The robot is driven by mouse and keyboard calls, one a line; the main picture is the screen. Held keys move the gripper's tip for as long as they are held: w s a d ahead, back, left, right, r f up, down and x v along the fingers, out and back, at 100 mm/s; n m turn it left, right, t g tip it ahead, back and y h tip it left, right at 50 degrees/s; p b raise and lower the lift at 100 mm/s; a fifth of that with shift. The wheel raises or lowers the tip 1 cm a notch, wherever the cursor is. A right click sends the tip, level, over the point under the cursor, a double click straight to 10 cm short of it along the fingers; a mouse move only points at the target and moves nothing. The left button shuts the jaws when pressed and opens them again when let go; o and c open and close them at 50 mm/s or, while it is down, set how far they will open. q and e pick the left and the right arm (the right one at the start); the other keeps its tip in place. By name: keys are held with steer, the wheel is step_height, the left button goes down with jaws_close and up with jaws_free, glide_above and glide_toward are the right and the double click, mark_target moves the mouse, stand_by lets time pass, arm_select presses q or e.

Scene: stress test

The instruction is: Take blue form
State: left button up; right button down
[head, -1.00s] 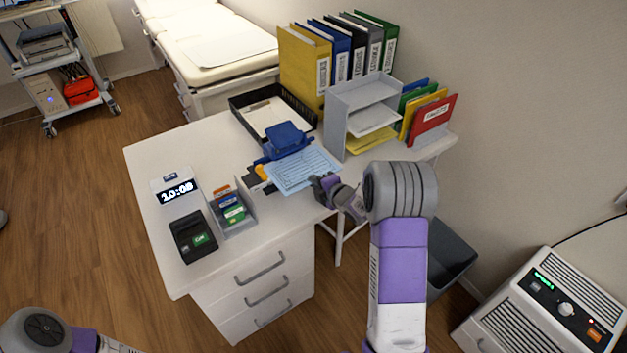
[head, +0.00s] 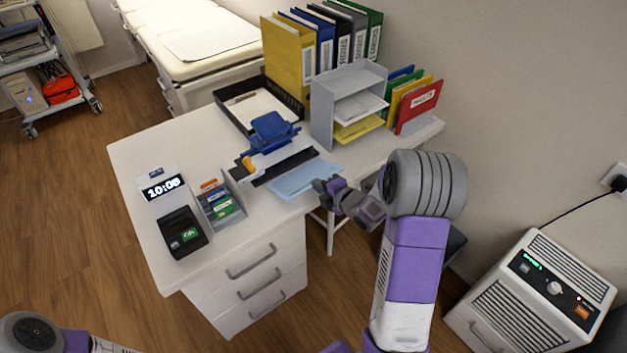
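The light blue form (head: 305,177) lies at the near right edge of the white desk, partly in front of the blue hole punch (head: 272,133). My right gripper (head: 322,186) is at the form's near right edge. Its fingers look closed on that edge, though they are small and partly dark here. Part of my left arm shows at the bottom left; its gripper is out of view.
A grey letter tray (head: 322,108) and upright folders stand behind the form. A black tray (head: 228,108), a card holder (head: 238,212), a clock (head: 163,187) and a card terminal (head: 182,232) are on the desk. Floor is open to the left.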

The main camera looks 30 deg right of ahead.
steer(key=f+v, duration=0.1)
steer(key=v, duration=0.5)
steer(key=shift+s, duration=0.3)
